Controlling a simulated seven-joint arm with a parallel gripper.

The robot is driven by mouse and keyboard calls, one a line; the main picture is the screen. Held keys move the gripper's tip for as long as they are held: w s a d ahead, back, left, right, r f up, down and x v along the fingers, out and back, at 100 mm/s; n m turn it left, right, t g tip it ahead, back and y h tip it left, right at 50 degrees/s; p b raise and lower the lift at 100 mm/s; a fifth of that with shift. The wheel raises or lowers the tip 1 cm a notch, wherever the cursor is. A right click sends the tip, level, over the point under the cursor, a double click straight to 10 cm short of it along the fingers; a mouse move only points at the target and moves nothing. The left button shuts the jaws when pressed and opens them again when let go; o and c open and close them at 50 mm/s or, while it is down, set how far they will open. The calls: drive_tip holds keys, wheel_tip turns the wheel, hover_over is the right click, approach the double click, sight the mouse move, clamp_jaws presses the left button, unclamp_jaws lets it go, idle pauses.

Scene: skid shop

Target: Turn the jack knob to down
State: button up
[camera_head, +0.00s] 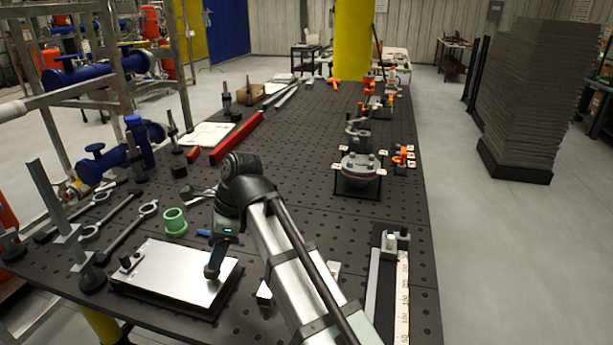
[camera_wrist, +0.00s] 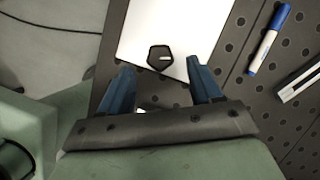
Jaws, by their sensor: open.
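The knob (camera_wrist: 160,57) is a small black many-sided piece with a short white mark that points right in the wrist view. It sits close to an edge of a pale flat plate (camera_wrist: 185,25). The plate (camera_head: 170,275) lies on the bench at the lower left of the head view, where I cannot make out the marked knob near my gripper. My gripper (camera_head: 212,272) points down over the plate's right end. In the wrist view its two blue fingers (camera_wrist: 161,66) are apart, with the knob between and just ahead of their tips. I cannot tell whether they touch it.
A dark post (camera_head: 126,262) stands at the plate's left end. A green ring (camera_head: 174,223) stands behind the plate. A blue-capped marker (camera_wrist: 268,40) lies beside it. Wrenches (camera_head: 125,228) lie to the left. A flanged fitting (camera_head: 359,172) stands further back to the right.

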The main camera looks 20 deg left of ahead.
drive_tip(key=v, duration=0.9)
drive_tip(key=w+a+r+t+y, duration=0.1)
drive_tip(key=w+a+r+y, duration=0.25)
drive_tip(key=a, duration=0.25)
drive_tip(key=w+d+f+m+t, duration=0.1)
drive_tip(key=w+d+f+m, duration=0.1)
drive_tip(key=w+d, duration=0.6)
drive_tip(key=w+d+f+m+t, duration=0.2)
drive_tip(key=w+d+f, duration=0.2)
drive_tip(key=w+d, duration=0.4)
drive_tip(key=w, duration=0.5)
drive_tip(key=shift+d+y, duration=0.25)
drive_tip(key=shift+y, duration=0.1)
drive_tip(key=shift+a+f, duration=0.1)
drive_tip(key=shift+f, duration=0.05)
